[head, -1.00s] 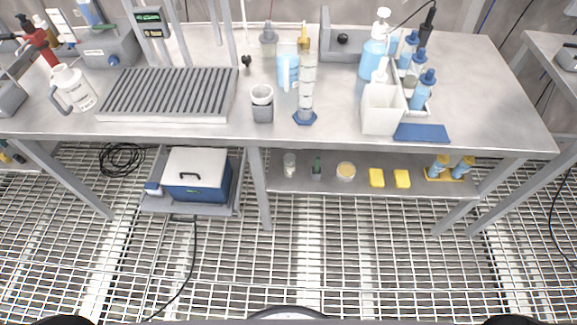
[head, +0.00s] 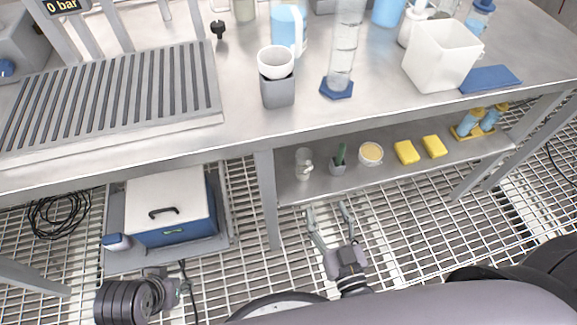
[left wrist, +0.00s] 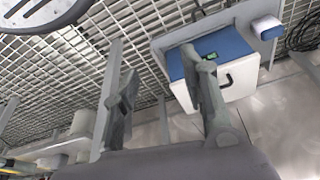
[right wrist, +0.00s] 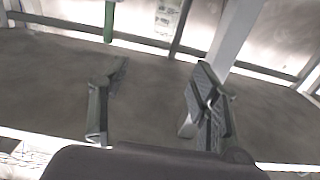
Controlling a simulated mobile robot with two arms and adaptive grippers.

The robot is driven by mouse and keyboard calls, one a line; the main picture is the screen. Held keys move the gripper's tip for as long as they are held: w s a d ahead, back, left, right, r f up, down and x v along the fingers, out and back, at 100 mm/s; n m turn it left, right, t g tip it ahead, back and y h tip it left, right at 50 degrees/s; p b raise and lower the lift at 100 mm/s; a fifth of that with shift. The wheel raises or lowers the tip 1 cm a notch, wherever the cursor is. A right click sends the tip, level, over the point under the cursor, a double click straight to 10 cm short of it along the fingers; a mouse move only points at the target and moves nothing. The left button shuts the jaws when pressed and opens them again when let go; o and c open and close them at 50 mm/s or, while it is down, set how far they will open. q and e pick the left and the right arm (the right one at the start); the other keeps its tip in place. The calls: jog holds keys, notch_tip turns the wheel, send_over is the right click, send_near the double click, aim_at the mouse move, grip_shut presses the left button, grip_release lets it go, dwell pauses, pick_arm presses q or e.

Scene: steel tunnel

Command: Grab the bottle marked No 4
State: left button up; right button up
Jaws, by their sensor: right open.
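Two blue bottles with yellow-brown caps (head: 468,122) (head: 490,117) lie tilted in a yellow holder on the lower shelf at the right. Another blue bottle (head: 479,17) shows at the top right on the table. I can read no number on any bottle, so I cannot tell which is No 4. My right gripper (head: 328,208) is open and empty by the lower shelf's front edge, left of the holder; its spread fingers show in the right wrist view (right wrist: 160,68). My left gripper (left wrist: 160,75) is open and empty near a blue and white box (left wrist: 222,62).
The lower shelf (head: 385,175) carries a glass jar (head: 304,163), a grey cup with a green item (head: 338,163), a round dish (head: 370,153) and yellow sponges (head: 407,152). A table leg (head: 267,200) stands left of my right gripper. The tabletop overhangs the shelf.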

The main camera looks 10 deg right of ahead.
aim_at(306, 162)
jog(key=w, duration=0.3)
jog(key=w+b, duration=0.1)
jog(key=w, duration=0.7)
jog(key=shift+w+a+r+b, duration=0.15)
jog(key=shift+r+b, duration=0.2)
jog(key=shift+b, duration=0.05)
jog(key=shift+w+a, duration=0.1)
jog(key=shift+w, duration=0.75)
jog(key=shift+w+a+b, duration=0.15)
jog(key=shift+w+b, duration=0.3)
jog(key=shift+w, duration=0.15)
jog(key=w, duration=0.2)
jog(key=shift+w+a+b, duration=0.2)
jog(key=shift+w+b, duration=0.1)
jog(key=shift+w, duration=0.4)
pick_arm(q)
jog(key=w+t, duration=0.1)
jog(key=w+d+r+t, duration=0.1)
jog(key=w, duration=0.1)
jog(key=w+t, duration=0.1)
jog(key=w, duration=0.1)
jog(key=shift+d+r+h, duration=0.2)
jog(key=shift+r+h, duration=0.1)
jog(key=shift+r, duration=0.05)
pick_arm(e)
jog(key=shift+c, duration=0.3)
grip_shut()
